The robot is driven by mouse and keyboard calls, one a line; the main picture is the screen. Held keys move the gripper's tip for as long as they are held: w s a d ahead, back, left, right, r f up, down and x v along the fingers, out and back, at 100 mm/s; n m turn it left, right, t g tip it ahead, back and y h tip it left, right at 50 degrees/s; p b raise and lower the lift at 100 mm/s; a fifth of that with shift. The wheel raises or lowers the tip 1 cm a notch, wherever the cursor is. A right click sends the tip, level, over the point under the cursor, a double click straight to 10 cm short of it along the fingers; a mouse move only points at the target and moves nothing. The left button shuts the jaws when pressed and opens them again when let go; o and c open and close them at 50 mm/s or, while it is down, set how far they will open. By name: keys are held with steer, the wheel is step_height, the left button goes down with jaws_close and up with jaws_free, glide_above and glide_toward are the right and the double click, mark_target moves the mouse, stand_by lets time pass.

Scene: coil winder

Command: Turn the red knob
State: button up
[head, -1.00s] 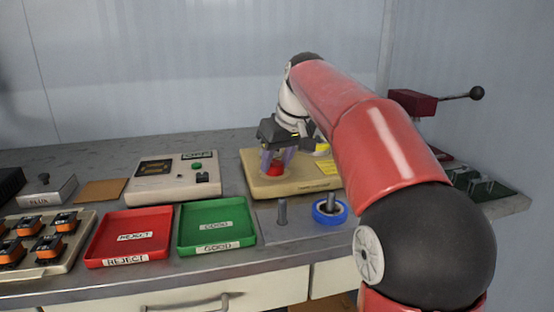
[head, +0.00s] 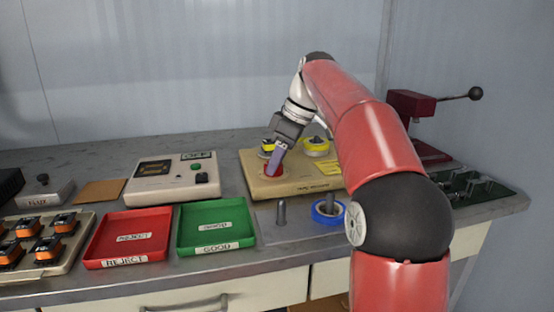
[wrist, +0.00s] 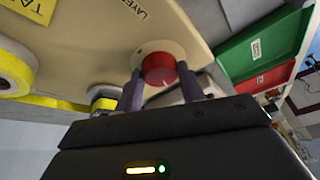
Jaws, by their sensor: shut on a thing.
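The red knob (head: 272,170) sits at the left front part of the beige winder panel (head: 306,187). My gripper (head: 277,160) reaches down to it from above, its purple-grey fingers at the knob. In the wrist view the red knob (wrist: 159,68) has a light pointer line and lies between the two fingers of my gripper (wrist: 158,85), one on each side. The gripper is shut on the knob. In the head view the near finger hides part of the knob.
Yellow tape rolls (head: 315,147) stand on the panel behind the knob. A metal post (head: 282,212) and a blue spool (head: 328,218) are in front. Left are a green GOOD tray (head: 217,245), a red REJECT tray (head: 126,261) and a meter box (head: 171,190). A maroon press (head: 411,104) stands right.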

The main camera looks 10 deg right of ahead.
steer(key=shift+w+n+g, duration=0.15)
steer(key=shift+n+g, duration=0.45)
steer(key=shift+n, duration=1.1)
steer(key=o, duration=1)
steer(key=shift+c, duration=0.2)
